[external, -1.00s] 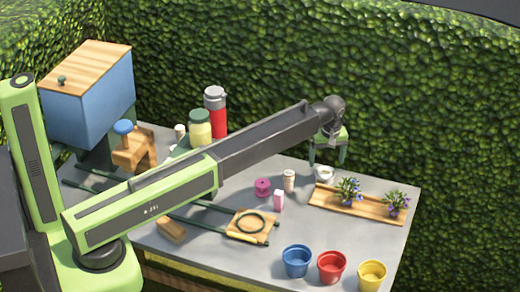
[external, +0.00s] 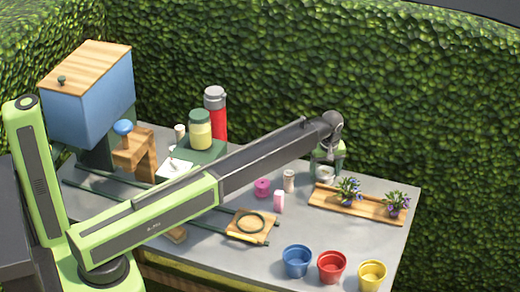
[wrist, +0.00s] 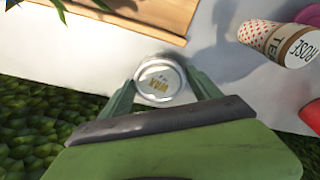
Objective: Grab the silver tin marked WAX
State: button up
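The silver tin (wrist: 160,82) has a round pale lid with gold lettering, seen upside down in the wrist view and hard to read. It stands upright on the grey table, and in the external view the tin (external: 325,176) is near the far right edge. My gripper (wrist: 161,84) is open, with one green finger on each side of the tin. In the external view my gripper (external: 327,168) is low over the tin. I cannot tell whether either finger touches it.
A wooden tray with purple flowers (external: 358,205) is right of the tin. A dotted ROSE TEA tube (wrist: 277,42) stands on the other side, with a pink spool (external: 262,187) and a pink box (external: 279,201) nearby. The hedge (wrist: 35,130) lies beyond the table edge.

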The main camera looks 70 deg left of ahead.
jog(key=c, duration=1)
jog(key=shift+r, duration=0.1)
